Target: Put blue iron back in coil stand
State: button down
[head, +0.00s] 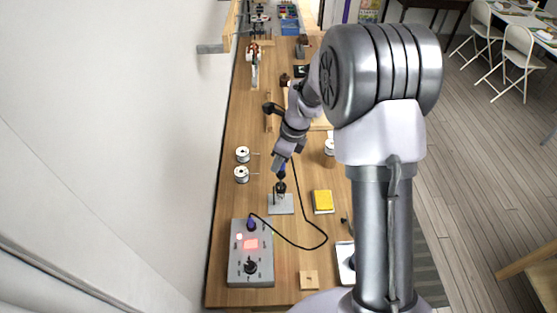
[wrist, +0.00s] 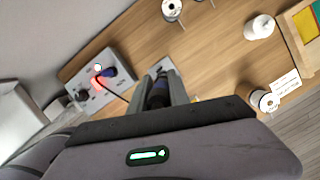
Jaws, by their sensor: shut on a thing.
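The blue iron (head: 282,174) is upright or nearly so, held between the fingers of my gripper (head: 280,165). In the wrist view, the blue handle (wrist: 157,97) shows dark between the two grey fingers (wrist: 160,88). The coil stand (head: 281,206) has a grey plate and a dark coil, directly below the iron. The iron's lower end meets the coil in the head view; I cannot tell how deep it sits inside. In the wrist view the fingers and iron hide most of the stand.
A grey control station (head: 237,268) with a red display stands nearer, its black cable (head: 300,246) looping right across the bench. A yellow sponge (head: 322,200) lies right of the stand. Two white spools (head: 242,154) stand left. A wooden block (head: 308,280) lies at the near edge.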

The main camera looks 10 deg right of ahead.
aim_at(279, 174)
jog(key=shift+f+b, duration=2.2)
jog(key=shift+f, duration=0.9)
jog(key=c, duration=0.7)
grip_release()
jog(key=shift+o, duration=0.2)
jog(key=shift+r, duration=0.15)
notch_tip(279, 174, up, 7)
jog(key=p, duration=0.6)
